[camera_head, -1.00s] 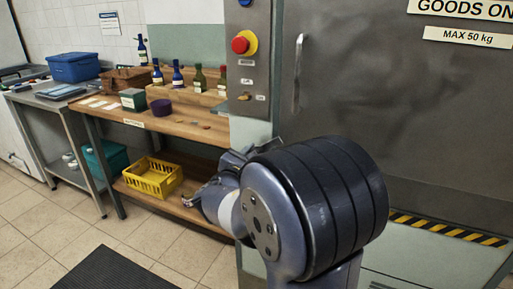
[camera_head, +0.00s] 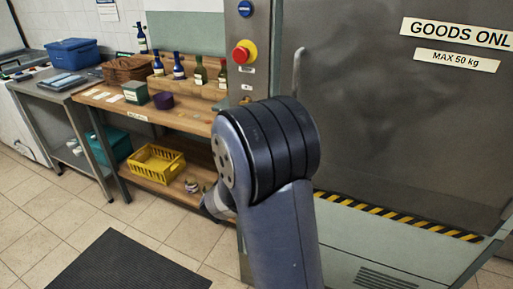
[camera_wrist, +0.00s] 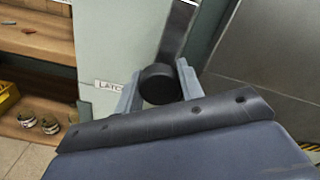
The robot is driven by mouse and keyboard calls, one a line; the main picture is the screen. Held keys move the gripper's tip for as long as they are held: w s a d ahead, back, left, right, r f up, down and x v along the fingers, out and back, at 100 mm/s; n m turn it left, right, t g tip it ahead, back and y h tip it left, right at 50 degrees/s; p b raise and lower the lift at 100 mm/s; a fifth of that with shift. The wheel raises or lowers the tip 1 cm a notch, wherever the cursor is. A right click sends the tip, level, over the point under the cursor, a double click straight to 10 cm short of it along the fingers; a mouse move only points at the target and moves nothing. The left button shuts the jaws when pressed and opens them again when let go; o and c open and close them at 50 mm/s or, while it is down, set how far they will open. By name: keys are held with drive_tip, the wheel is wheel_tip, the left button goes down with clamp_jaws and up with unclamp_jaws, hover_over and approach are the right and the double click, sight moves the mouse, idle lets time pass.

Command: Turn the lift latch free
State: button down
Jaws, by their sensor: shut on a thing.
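The lift latch shows in the wrist view as a dark lever (camera_wrist: 178,32) with a round black end (camera_wrist: 160,85), in front of a pale panel. A label (camera_wrist: 108,86), partly covered and reading "LATC", is left of it. My gripper (camera_wrist: 159,78) has a finger on each side of the round end and is shut on it. The lever leans slightly, its upper part to the right. In the head view my arm hides the latch and the gripper. The grey lift door (camera_head: 390,120) with its upright handle (camera_head: 298,78) stands right of my arm.
A red button (camera_head: 241,52) sits on the panel left of the door. A wooden bench (camera_head: 190,113) with bottles stands to the left, a yellow crate (camera_head: 157,164) on its lower shelf. A dark mat (camera_head: 128,265) lies on the otherwise clear floor at the front left.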

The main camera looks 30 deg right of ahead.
drive_tip(key=shift+r+n+p, duration=0.3)
drive_tip(key=shift+n+p, duration=0.15)
drive_tip(key=shift+n, duration=0.15)
drive_tip(key=shift+w, duration=0.1)
drive_tip(key=c, duration=1.3)
unclamp_jaws()
drive_tip(key=o, duration=0.4)
drive_tip(key=shift+f, duration=0.15)
drive_tip(key=shift+a, duration=0.1)
drive_tip(key=v, duration=1.1)
